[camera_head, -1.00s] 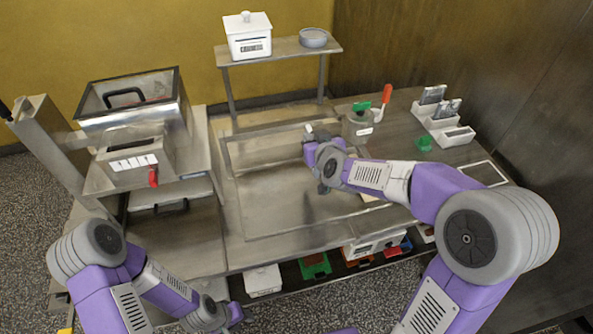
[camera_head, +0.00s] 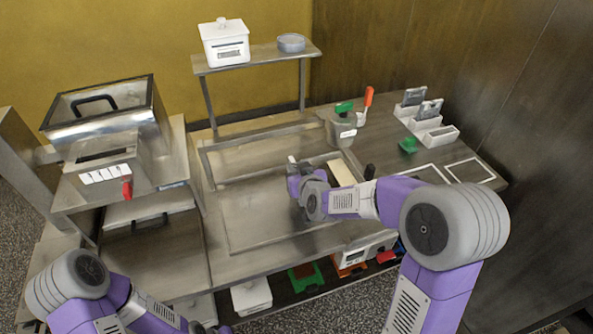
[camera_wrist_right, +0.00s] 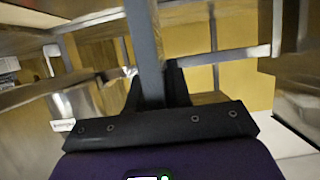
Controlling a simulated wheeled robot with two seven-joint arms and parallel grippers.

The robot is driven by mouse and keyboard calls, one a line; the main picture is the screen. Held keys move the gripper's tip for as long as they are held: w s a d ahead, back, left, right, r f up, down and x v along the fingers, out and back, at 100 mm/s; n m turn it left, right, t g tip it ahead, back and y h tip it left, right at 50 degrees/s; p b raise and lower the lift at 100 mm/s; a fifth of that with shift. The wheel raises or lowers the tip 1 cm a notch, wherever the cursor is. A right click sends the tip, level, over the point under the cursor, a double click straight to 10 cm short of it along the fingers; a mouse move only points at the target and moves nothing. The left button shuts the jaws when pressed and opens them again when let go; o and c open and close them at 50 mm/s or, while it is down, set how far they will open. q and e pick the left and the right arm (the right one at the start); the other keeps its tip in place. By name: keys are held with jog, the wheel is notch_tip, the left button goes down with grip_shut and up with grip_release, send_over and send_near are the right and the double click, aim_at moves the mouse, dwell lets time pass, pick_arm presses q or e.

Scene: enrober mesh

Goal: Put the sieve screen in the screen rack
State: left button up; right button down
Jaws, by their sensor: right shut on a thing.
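My right gripper (camera_head: 293,168) is over the metal work surface, left of the jug, and partly hidden by its own wrist. In the right wrist view the right gripper (camera_wrist_right: 155,88) is shut on a narrow grey flat piece (camera_wrist_right: 146,45), seen nearly edge-on. It is probably the sieve screen, but its mesh does not show. The white screen rack (camera_head: 427,125) stands at the right of the table, with grey panels upright in its rear slots and its front part looking empty. My left gripper (camera_head: 205,328) is at the bottom edge, cut off, and its jaws cannot be made out.
A clear jug (camera_head: 338,130) with green and orange-red handled tools stands between my right gripper and the rack. A green piece (camera_head: 408,146) lies before the rack. A raised shelf (camera_head: 255,56) stands behind. A metal machine (camera_head: 110,125) fills the left.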

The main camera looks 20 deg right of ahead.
jog(key=shift+f, duration=0.1)
jog(key=c, duration=1.1)
grip_release()
jog(key=shift+o, duration=0.2)
